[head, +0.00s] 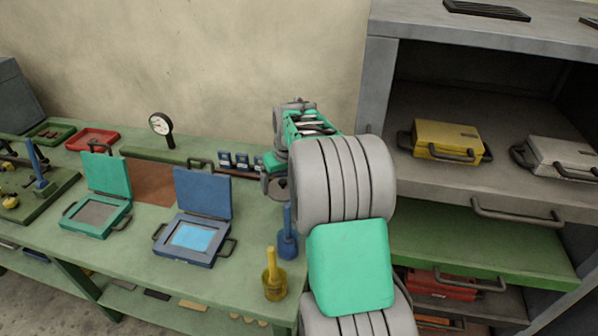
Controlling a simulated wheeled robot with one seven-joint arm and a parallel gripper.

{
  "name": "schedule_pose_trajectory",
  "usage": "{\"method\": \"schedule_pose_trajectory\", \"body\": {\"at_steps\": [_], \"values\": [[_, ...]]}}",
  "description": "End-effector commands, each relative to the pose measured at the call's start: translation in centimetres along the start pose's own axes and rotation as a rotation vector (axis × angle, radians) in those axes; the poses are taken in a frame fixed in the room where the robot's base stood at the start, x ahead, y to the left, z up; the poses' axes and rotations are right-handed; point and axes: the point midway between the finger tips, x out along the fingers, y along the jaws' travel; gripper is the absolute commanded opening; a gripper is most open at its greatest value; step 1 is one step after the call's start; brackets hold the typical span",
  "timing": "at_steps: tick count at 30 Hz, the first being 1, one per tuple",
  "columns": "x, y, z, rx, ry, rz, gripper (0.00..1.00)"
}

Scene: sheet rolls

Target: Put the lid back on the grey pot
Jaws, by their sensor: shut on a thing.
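My gripper (274,170) is at the far end of my arm, over the right part of the green bench. It is small in the picture and partly covered by my arm. A grey round piece (279,189) shows just below the fingers; it looks like the lid, held by the gripper, but its details are too small to be sure. I cannot make out the grey pot as a separate thing; it may be hidden behind my arm or by the held piece.
A blue pot with an upright handle (287,244) and a yellow pot with a handle (273,285) stand near the bench's right end. Open blue (185,252) and green (92,228) cases lie left. A dial gauge (161,127) stands behind. A grey shelf (450,180) is right.

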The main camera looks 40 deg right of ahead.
Motion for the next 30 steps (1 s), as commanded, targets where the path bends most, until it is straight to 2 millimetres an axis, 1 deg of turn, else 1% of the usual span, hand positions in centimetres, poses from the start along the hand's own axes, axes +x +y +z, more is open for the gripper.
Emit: {"method": "schedule_pose_trajectory", "body": {"at_steps": [1,3,6,11,14,24,30], "values": [[0.4,2.1,-0.4,0.016,-0.002,0.002,0.50],[1.0,4.0,-0.8,0.025,0.000,0.006,0.50],[1.5,5.3,-1.0,0.031,0.002,0.008,0.50],[2.3,5.4,-0.8,0.030,0.003,0.008,0.50],[3.1,5.4,-0.6,0.030,0.002,0.008,0.50],[6.9,5.3,0.5,0.029,0.003,0.008,0.50],[7.8,5.3,0.7,0.029,0.003,0.008,0.50]]}}
